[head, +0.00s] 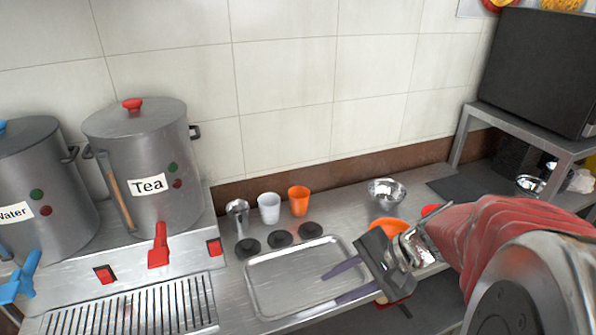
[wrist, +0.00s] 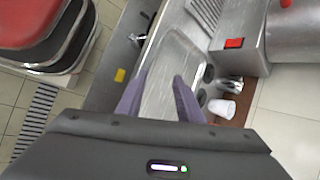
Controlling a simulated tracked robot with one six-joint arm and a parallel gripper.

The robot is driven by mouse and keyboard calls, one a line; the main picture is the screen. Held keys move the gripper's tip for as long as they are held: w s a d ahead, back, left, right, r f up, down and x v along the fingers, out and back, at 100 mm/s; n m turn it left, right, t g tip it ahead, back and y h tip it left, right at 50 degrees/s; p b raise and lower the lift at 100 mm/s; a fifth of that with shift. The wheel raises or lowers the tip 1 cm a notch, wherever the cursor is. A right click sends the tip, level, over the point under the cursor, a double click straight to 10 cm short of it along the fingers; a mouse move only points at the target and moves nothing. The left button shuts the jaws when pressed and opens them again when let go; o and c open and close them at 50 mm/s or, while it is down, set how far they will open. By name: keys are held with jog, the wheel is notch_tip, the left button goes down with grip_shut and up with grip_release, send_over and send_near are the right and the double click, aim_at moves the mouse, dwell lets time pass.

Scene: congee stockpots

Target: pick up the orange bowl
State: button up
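The orange bowl (head: 388,227) stands on the steel counter right of the tray in the head view, partly hidden behind my gripper and arm. It does not show in the wrist view. My gripper (head: 331,289) reaches in from the right, with its two purple fingers pointing left over the tray, apart from the bowl. In the wrist view the fingers of my gripper (wrist: 160,78) are spread with nothing between them.
A shallow metal tray (head: 252,287) lies at the counter's front. Behind it are black lids (head: 281,239), a metal cup (head: 237,216), a white cup (head: 269,208) and an orange cup (head: 299,201). A metal bowl (head: 386,194) stands behind the orange bowl. The Tea stockpot (head: 150,165) is left.

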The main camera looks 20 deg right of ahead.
jog(key=d+f+m+t+h, duration=0.3)
jog(key=d+m+t, duration=0.6)
jog(key=d, duration=1.3)
jog(key=f+m, duration=0.1)
jog(key=m, duration=0.4)
jog(key=shift+d, duration=0.35)
jog(key=shift+w, duration=0.1)
jog(key=x, duration=0.7)
jog(key=shift+w+a+f, duration=0.1)
jog(key=shift+w+a, duration=0.05)
jog(key=shift+w, duration=0.2)
jog(key=shift+w+f, duration=0.15)
jog(key=shift+w, duration=0.2)
jog(key=shift+a, duration=0.1)
jog(key=shift+x, duration=2.6)
jog(key=shift+c, duration=0.7)
